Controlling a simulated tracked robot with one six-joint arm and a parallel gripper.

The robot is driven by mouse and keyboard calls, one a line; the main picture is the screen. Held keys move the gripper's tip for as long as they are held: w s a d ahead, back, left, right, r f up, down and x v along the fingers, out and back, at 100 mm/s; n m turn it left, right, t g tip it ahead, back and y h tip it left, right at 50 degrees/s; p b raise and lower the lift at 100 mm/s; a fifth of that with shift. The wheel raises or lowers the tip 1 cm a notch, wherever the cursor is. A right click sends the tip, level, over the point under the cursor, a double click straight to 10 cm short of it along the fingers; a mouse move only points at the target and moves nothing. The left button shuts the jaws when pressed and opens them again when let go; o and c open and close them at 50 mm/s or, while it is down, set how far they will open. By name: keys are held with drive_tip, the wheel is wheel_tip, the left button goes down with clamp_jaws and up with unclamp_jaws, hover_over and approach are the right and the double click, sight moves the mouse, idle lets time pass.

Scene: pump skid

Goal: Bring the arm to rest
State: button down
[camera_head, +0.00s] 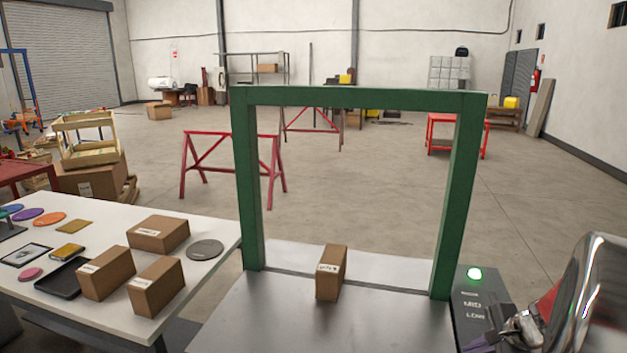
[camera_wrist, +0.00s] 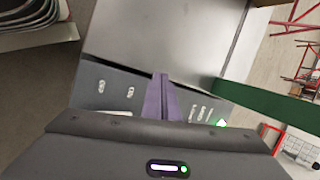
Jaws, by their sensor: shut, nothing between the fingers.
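My gripper (camera_wrist: 160,80) shows in the wrist view with its purple fingers together and nothing between them. It is over or beside the dark control panel (camera_wrist: 106,88), with the bare metal table top beyond the fingertips. I cannot tell whether the fingers touch the panel. In the head view my gripper (camera_head: 490,342) is partly seen at the lower right, near the panel's MID and LOW labels. My shiny arm link is at the right edge.
A green frame (camera_head: 365,97) stands over the metal table (camera_head: 250,310). A carton (camera_head: 331,272) stands inside it. A lit green lamp (camera_head: 474,274) is on the panel. A white table (camera_head: 205,225) with cartons and discs is at left. Open floor lies beyond.

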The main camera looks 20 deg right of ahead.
drive_tip(key=s+a+r+n, duration=0.3)
drive_tip(key=a+n, duration=0.4)
drive_tip(key=a, duration=0.4)
drive_tip(key=s+a+r+n, duration=0.3)
drive_tip(key=a+r+n, duration=0.3)
drive_tip(key=a, duration=0.6)
drive_tip(key=s+a+r+n, duration=0.3)
drive_tip(key=a+n, duration=0.5)
drive_tip(key=a, duration=0.4)
drive_tip(key=shift+a+r+g+h, duration=0.2)
drive_tip(key=shift+r+g+h, duration=0.15)
drive_tip(key=shift+r, duration=0.4)
